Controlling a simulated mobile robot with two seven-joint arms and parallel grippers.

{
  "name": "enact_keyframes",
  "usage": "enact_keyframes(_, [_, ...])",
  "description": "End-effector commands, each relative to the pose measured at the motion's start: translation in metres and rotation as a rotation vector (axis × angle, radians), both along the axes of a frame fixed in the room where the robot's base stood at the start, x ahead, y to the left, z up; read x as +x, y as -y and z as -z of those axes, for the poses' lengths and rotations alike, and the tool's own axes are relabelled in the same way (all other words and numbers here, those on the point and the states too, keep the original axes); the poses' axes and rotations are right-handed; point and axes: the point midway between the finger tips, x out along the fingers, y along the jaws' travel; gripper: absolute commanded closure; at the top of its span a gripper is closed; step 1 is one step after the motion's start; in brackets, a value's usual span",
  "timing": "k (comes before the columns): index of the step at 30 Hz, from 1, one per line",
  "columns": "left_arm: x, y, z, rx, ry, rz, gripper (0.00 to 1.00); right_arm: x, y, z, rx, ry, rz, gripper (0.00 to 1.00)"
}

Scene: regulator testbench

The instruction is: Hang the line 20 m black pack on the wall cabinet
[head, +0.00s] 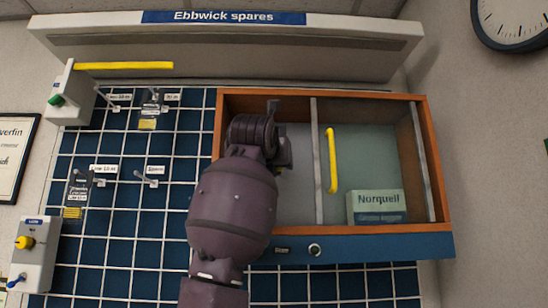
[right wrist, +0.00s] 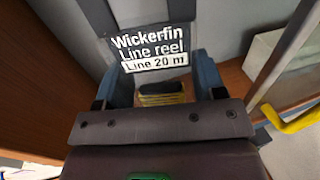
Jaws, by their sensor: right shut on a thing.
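The line pack (right wrist: 150,45) has a grey card reading "Wickerfin Line reel, Line 20 m". A dark, yellow-banded part (right wrist: 162,94) shows below the card. My right gripper (right wrist: 165,84) is shut on this pack, with a blue finger on each side. In the head view my right gripper (head: 272,112) reaches into the left compartment of the open wooden-framed case (head: 437,150), and its wrist hides most of the pack. My left gripper is not in view.
The case holds a divider (head: 317,175), a yellow bar (head: 331,160) and a Norquell box (head: 377,207). Switch boxes flank the panel at upper left (head: 62,95) and lower left (head: 37,250).

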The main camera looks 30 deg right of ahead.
Motion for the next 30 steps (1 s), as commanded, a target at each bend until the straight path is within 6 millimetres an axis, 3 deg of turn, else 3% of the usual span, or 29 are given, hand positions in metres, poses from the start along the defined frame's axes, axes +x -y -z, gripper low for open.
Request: enact_keyframes(30, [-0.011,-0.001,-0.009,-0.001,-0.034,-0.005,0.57,0.042,0.025,0.005,-0.001,-0.001,-0.001,0.66])
